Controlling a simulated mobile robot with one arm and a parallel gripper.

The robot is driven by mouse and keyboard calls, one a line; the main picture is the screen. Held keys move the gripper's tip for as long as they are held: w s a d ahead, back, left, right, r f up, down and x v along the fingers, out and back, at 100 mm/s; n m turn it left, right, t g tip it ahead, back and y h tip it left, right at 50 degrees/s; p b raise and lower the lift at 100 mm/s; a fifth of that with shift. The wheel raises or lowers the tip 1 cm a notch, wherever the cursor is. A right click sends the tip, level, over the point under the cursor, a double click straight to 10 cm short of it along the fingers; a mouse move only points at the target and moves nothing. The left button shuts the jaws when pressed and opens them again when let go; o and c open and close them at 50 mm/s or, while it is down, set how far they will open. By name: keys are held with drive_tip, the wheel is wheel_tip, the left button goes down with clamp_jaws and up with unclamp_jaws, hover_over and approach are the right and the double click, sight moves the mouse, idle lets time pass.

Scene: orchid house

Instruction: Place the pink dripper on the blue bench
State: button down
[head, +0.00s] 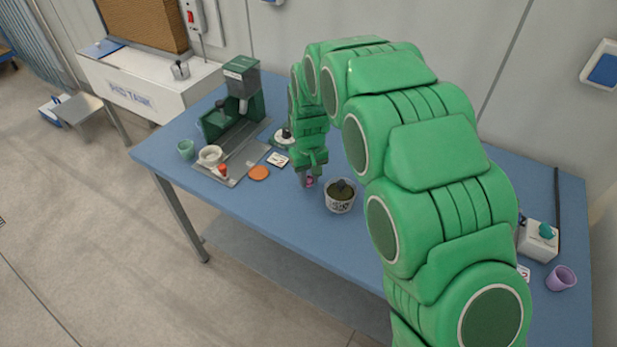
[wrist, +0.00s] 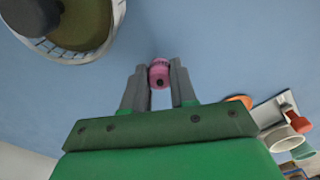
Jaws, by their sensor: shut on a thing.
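The pink dripper (wrist: 159,73) is a small pink piece between the fingertips of my gripper (wrist: 159,70) in the wrist view. In the head view a bit of the dripper (head: 310,182) shows at the tips of my gripper (head: 306,180), which points down over the blue bench (head: 265,215). My gripper is shut on the dripper. The blue bench top also fills most of the wrist view (wrist: 220,45). I cannot tell whether the dripper touches the bench. Part of the dripper is hidden by the fingers.
A patterned pot (head: 340,203) with dark contents stands just right of my gripper. An orange disc (head: 259,173), a card (head: 278,159), a white cup (head: 210,155) and a green machine (head: 243,90) are to the left. The bench's front strip is clear. A purple cup (head: 561,278) stands far right.

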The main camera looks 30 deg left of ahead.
sight(309, 177)
drive_tip(key=shift+f, duration=0.25)
drive_tip(key=shift+f, duration=0.15)
drive_tip(key=c, duration=0.9)
unclamp_jaws()
wheel_tip(309, 177, up, 12)
drive_tip(key=shift+r, duration=0.2)
